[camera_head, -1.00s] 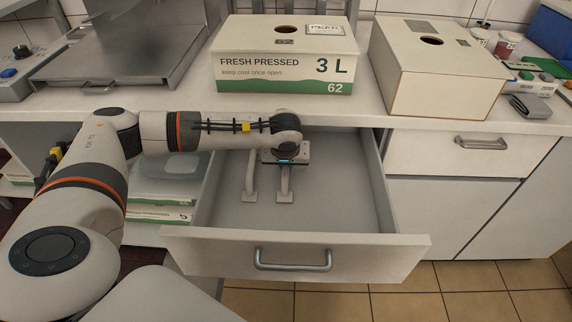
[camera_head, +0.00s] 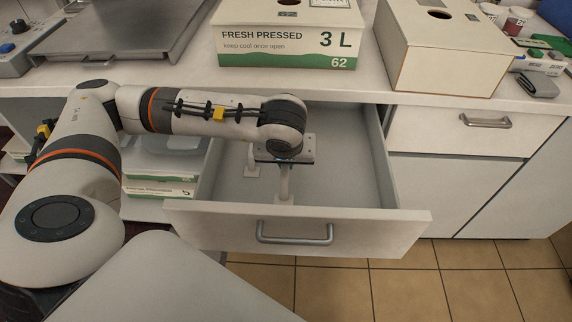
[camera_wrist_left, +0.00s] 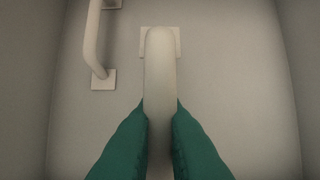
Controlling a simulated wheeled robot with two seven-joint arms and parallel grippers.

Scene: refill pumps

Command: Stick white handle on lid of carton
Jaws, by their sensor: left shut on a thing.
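My left gripper (camera_wrist_left: 160,108) is inside the open drawer, its green fingers shut on a white handle (camera_wrist_left: 160,72), one finger on each side. In the head view this handle (camera_head: 286,184) shows below my wrist; its upper part is hidden there. I cannot tell whether it touches the drawer floor. A second white handle (camera_wrist_left: 93,38) lies to its left, and shows partly in the head view (camera_head: 251,160). A white and green carton (camera_head: 288,45) marked 3 L stands on the counter behind the drawer; its lid has a hole. My right gripper is not in view.
The open drawer (camera_head: 345,180) has free floor to the right of my gripper. A plain carton (camera_head: 445,50) with a hole on top stands on the counter at right. A metal appliance (camera_head: 120,40) stands at left. More cartons (camera_head: 160,188) lie on a shelf left of the drawer.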

